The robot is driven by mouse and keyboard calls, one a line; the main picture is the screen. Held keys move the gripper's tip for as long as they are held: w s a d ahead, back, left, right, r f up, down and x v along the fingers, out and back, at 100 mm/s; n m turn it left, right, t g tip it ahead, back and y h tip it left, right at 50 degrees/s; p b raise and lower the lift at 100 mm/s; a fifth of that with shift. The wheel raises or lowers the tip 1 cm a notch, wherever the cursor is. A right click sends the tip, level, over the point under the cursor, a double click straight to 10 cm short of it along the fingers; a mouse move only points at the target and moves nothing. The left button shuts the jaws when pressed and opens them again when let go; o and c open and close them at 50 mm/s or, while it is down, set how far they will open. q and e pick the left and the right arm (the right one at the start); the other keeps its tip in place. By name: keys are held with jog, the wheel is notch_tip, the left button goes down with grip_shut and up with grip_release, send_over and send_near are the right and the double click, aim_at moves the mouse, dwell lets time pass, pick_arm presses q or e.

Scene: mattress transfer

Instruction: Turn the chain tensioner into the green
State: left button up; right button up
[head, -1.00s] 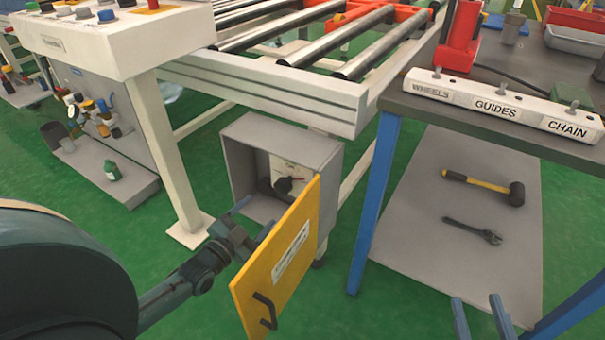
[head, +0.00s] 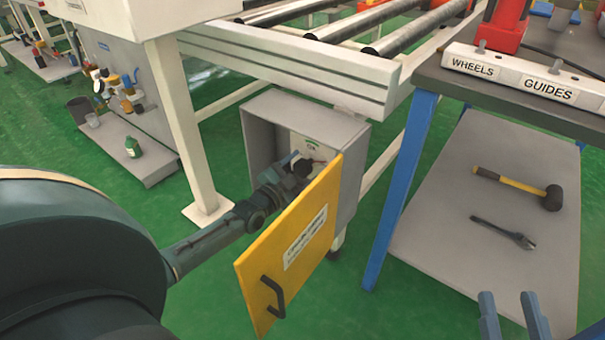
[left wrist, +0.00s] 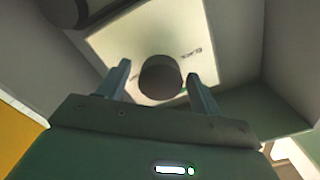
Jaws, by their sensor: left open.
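The chain tensioner is a dark knob (head: 301,166) on a pale panel (head: 317,150) inside an open grey box under the conveyor. A small green mark shows on the panel; where the knob points on it I cannot tell. My left gripper (head: 288,172) reaches into the box at the knob. In the left wrist view the knob's round end (left wrist: 160,77) sits between the two open fingers of my left gripper (left wrist: 160,85), apparently with gaps on both sides. My right gripper (head: 515,318) is open and empty at the lower right.
The box's yellow door (head: 290,250) stands open beside my left arm. A bench (head: 510,110) on blue legs is at the right, with a hammer (head: 520,187) and wrench (head: 503,232) on its lower shelf. A white conveyor frame (head: 290,65) is above the box.

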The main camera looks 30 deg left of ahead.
pick_arm(q)
jog(key=shift+w, duration=0.35)
jog(key=c, duration=1)
